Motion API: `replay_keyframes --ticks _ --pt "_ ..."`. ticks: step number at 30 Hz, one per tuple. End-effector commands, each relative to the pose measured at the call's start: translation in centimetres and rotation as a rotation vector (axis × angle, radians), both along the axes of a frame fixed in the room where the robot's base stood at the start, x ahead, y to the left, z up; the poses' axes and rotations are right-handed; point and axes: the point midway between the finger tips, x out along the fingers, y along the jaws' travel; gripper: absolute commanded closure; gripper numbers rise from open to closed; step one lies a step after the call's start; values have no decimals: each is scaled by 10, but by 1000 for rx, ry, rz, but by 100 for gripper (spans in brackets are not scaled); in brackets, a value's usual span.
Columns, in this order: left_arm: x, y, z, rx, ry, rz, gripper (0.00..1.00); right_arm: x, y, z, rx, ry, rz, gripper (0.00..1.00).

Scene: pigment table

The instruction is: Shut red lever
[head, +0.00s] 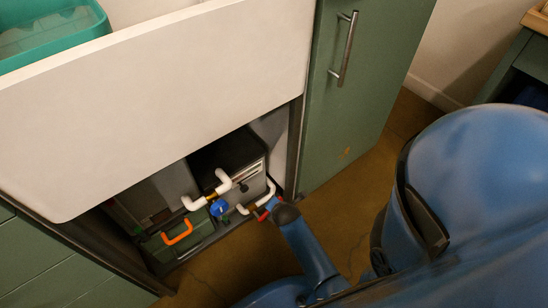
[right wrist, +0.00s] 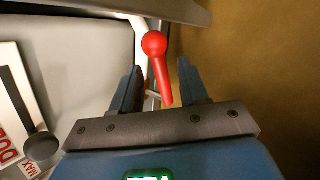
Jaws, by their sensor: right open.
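The red lever (right wrist: 161,72) shows in the right wrist view, with a round knob at the top and a tapering stem running down between my right gripper's fingers. My right gripper (right wrist: 157,85) is open, with one dark finger on each side of the stem. I cannot tell whether either finger touches it. In the head view only small red parts (head: 262,215) show beside my right gripper (head: 274,203), low in the opening under the white sink front. The gripper hides much of the lever there. My left gripper is not in view.
Under the white front (head: 160,90) are white pipes (head: 222,182), a blue valve handle (head: 219,208) and an orange handle (head: 177,232). A green cabinet door (head: 362,90) borders the opening on the right. Brown floor (head: 330,212) lies open in front of it.

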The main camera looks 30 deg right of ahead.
Motion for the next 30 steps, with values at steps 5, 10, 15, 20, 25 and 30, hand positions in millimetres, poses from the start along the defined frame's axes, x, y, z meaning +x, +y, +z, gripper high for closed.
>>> replay_keyframes --ticks 5,10,15,20,25,30 --pt "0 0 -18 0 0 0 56 12 -4 -20 -1 -1 0 56" --pt "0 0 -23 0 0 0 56 18 -6 -26 -1 -1 0 56" --pt "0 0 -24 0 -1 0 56 19 -6 -27 -1 0 0 56" --pt "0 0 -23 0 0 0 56 19 -6 -27 -1 0 0 56" --pt "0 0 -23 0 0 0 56 19 -6 -27 -1 0 0 78" --pt "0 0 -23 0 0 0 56 19 -6 -27 -1 0 0 100"
